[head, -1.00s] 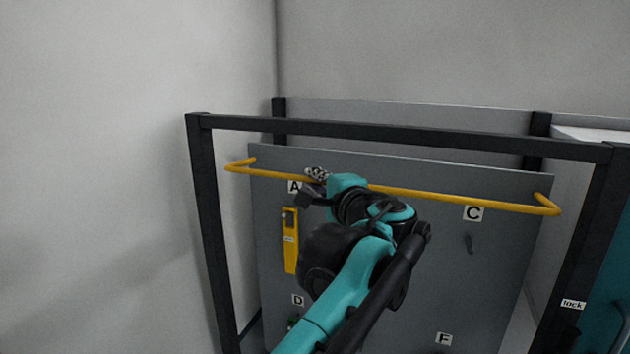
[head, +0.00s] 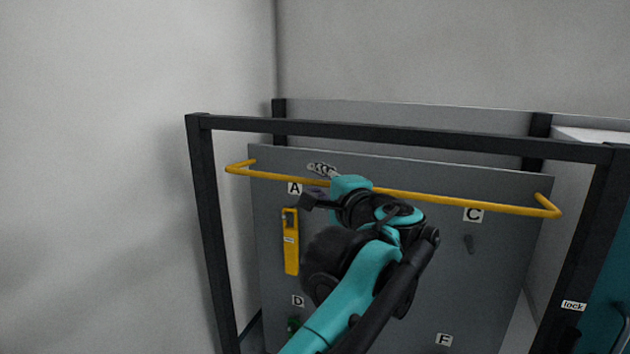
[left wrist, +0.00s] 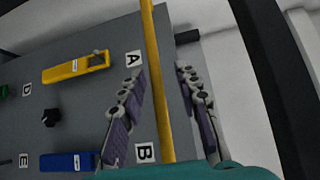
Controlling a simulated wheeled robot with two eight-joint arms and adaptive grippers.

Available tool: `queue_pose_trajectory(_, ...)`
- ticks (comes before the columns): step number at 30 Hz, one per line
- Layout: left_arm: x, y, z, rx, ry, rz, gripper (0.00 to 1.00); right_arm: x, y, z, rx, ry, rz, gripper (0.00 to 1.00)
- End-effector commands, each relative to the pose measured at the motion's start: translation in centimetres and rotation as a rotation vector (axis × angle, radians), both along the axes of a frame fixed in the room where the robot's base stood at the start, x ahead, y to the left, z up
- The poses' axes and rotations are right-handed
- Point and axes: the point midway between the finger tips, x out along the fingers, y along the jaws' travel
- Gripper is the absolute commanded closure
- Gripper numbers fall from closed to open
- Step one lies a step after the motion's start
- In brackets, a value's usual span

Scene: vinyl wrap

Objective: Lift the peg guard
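The peg guard is a yellow bar (head: 455,201) running across the front of the grey pegboard (head: 400,245), with bent ends at the board's left and right. My left gripper (head: 316,184) is at the bar's left part, near label A, one finger above the bar and one below it. In the left wrist view, the bar (left wrist: 158,90) passes between the two spread fingers of the gripper (left wrist: 160,70), with a gap visible on each side. The gripper is open around the bar. My left forearm hides the middle of the board. My right gripper is not in view.
A dark frame (head: 400,135) stands around the board. A blue tool (left wrist: 67,162) shows in the wrist view. A wall is close on the left.

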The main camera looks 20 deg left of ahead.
Motion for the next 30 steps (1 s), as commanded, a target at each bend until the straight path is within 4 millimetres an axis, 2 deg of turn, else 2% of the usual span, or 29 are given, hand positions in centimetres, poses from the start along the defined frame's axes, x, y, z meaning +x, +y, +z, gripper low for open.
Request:
queue_pose_trajectory(9,-5.0,-4.9,0.4,0.001,0.000,-0.007,0.68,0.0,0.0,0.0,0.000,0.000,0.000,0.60)
queue_pose_trajectory(15,-7.1,-6.7,0.6,0.001,0.000,-0.003,0.68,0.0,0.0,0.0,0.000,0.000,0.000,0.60)
queue_pose_trajectory(27,-7.7,-7.2,0.6,0.001,0.000,0.000,0.68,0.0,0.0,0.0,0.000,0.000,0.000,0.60)
queue_pose_trajectory(30,-7.7,-6.9,-0.3,-0.008,0.006,0.003,0.68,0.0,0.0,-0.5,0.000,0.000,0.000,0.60)
